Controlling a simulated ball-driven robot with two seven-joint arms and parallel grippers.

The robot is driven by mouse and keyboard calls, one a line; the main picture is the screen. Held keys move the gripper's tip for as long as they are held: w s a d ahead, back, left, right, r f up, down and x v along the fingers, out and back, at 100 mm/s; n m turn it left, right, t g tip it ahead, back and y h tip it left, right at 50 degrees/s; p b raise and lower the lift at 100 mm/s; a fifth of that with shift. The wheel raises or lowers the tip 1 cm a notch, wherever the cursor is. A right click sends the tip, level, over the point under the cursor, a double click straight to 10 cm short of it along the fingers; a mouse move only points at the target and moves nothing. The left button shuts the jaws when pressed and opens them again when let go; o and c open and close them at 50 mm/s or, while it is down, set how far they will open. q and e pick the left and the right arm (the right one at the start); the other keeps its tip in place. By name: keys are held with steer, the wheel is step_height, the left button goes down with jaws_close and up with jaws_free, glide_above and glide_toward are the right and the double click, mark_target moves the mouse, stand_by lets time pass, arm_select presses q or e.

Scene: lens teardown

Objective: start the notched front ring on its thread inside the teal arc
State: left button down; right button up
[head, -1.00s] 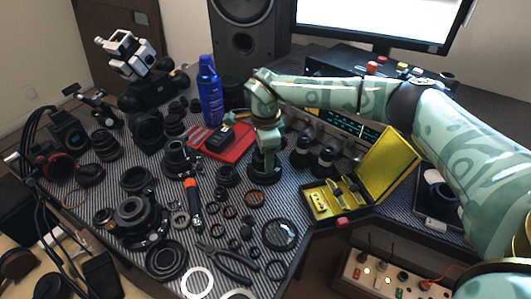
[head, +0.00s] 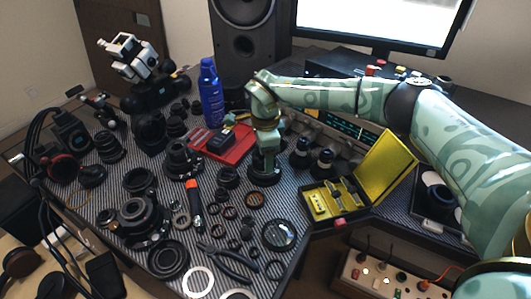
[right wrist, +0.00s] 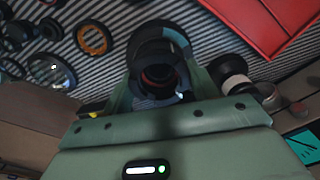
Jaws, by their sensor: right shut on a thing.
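My right gripper (head: 266,160) points down at a dark round lens part (head: 264,177) standing on the striped mat. In the right wrist view, its two green fingers (right wrist: 160,84) are shut on a dark ring (right wrist: 158,74) with a reddish inner edge, which I take for the notched front ring. Just beyond it is the black lens barrel (right wrist: 150,50), with a teal arc (right wrist: 177,37) along one side. The ring overlaps the barrel's mouth in this view. I cannot tell whether they touch or whether the thread has caught. The notches are not clear. My left gripper is not in view.
An open yellow case (head: 385,165) stands to the right. Several rings, lens parts and pliers (head: 228,262) crowd the mat at left and front.

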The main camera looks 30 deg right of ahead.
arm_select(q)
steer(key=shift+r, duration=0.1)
arm_select(e)
steer(key=shift+f, duration=0.4)
stand_by(1.1)
steer(key=o, duration=1.1)
steer(key=shift+r, duration=0.15)
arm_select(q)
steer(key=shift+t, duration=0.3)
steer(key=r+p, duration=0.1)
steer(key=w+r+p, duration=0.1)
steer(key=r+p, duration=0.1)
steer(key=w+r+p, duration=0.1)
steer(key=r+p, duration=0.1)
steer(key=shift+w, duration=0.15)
arm_select(e)
step_height(320, 180, up, 16)
